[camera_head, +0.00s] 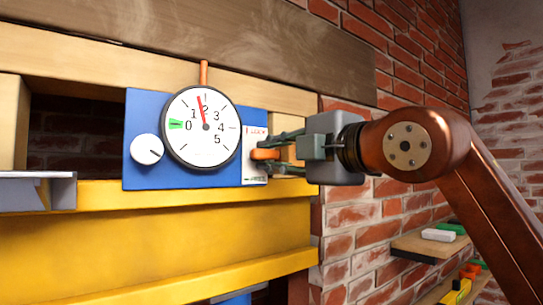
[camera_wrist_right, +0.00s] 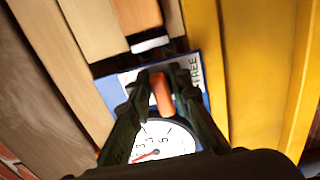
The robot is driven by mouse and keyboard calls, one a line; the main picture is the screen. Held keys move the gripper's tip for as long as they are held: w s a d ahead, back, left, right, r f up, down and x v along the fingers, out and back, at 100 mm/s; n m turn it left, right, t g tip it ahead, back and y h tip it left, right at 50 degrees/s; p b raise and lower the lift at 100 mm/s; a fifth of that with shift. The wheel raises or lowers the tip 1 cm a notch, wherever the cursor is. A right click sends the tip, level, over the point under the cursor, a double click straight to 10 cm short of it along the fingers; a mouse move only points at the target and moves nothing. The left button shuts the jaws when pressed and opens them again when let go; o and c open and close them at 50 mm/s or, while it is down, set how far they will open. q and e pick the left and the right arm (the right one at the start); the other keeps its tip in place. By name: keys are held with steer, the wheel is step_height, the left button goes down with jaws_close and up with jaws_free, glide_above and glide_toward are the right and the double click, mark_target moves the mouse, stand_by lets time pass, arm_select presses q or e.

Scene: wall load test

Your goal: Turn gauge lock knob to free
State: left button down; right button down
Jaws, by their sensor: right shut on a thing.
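The blue gauge panel (camera_head: 140,118) is on the wall, with a round white dial (camera_head: 190,143). The red needle points up, near 2. A green mark sits by 0. The orange lock knob (camera_head: 264,154) is at the panel's right edge, beside a white label plate with LOCK at its top (camera_head: 254,132). My right gripper (camera_head: 272,153) reaches in from the right and is shut on the knob. In the right wrist view the orange knob (camera_wrist_right: 161,92) stands between the fingers, and the word FREE (camera_wrist_right: 194,72) shows beside it. My left gripper is out of view.
A white knob (camera_head: 148,149) is on the panel's left. A yellow beam (camera_head: 190,240) runs below the panel, and timber boards (camera_head: 180,40) run above. A small shelf (camera_head: 420,246) with small items is at the lower right. Brick wall lies behind.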

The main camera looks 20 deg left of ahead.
steer(key=c, duration=1.9)
jaws_free()
steer(key=shift+c, duration=0.2)
steer(key=v, duration=1.2)
steer(key=shift+s+a, duration=0.1)
